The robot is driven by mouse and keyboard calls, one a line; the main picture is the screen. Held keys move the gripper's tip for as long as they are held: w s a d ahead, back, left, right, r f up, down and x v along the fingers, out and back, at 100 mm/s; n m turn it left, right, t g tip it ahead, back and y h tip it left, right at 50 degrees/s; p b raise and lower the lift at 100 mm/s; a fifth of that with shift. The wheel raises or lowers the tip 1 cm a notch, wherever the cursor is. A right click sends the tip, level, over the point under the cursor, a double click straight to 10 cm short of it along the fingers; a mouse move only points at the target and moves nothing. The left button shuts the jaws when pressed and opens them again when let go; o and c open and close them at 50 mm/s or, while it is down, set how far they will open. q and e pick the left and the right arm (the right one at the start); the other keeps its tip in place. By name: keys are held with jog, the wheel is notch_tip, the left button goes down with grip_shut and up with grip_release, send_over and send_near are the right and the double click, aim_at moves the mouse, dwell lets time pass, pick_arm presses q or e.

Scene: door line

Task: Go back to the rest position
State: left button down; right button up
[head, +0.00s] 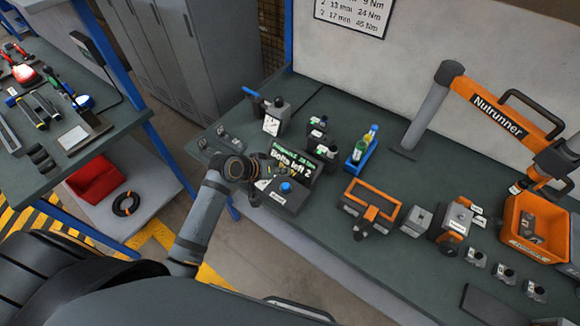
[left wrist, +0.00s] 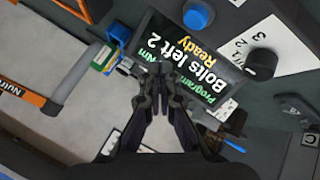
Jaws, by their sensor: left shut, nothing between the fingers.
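My left gripper (head: 278,170) is over the workbench, in front of a control box with a lit display (head: 292,172) reading "Bolts left 2". In the left wrist view the closed fingers (left wrist: 165,75) point at this display (left wrist: 195,65), with nothing between them. I cannot tell if the fingertips touch the screen. The box's blue knob (head: 285,187) is close beside the gripper and also shows in the left wrist view (left wrist: 197,16). My right gripper is not in view.
An orange nutrunner (head: 500,115) stands at the right of the workbench (head: 330,105), near an orange bin (head: 535,228). A blue holder with bottles (head: 361,150) and an orange-handled fixture (head: 370,208) stand right of the display. A tool bench (head: 110,130) is at far left.

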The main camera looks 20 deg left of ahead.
pick_arm(q)
jog(key=s+a+m+g+y, duration=0.1)
jog(key=s+a+g+y, duration=0.2)
jog(key=s, duration=0.7)
jog(key=s+a+m+g+y, duration=0.1)
jog(key=s+a+y, duration=0.4)
jog(key=s, duration=0.4)
jog(key=s+a+f+h+b, duration=0.1)
jog(key=a+f, duration=0.1)
jog(key=f, duration=1.1)
jog(key=s+a+f, duration=0.1)
jog(key=f, duration=1.2)
jog(key=s+a+f+g+b, duration=0.1)
jog(key=s+f+g, duration=0.1)
jog(key=s+f, duration=1.5)
jog(key=shift+s+a+f+h, duration=0.3)
jog(key=shift+s+f, duration=0.1)
jog(key=shift+s, duration=0.5)
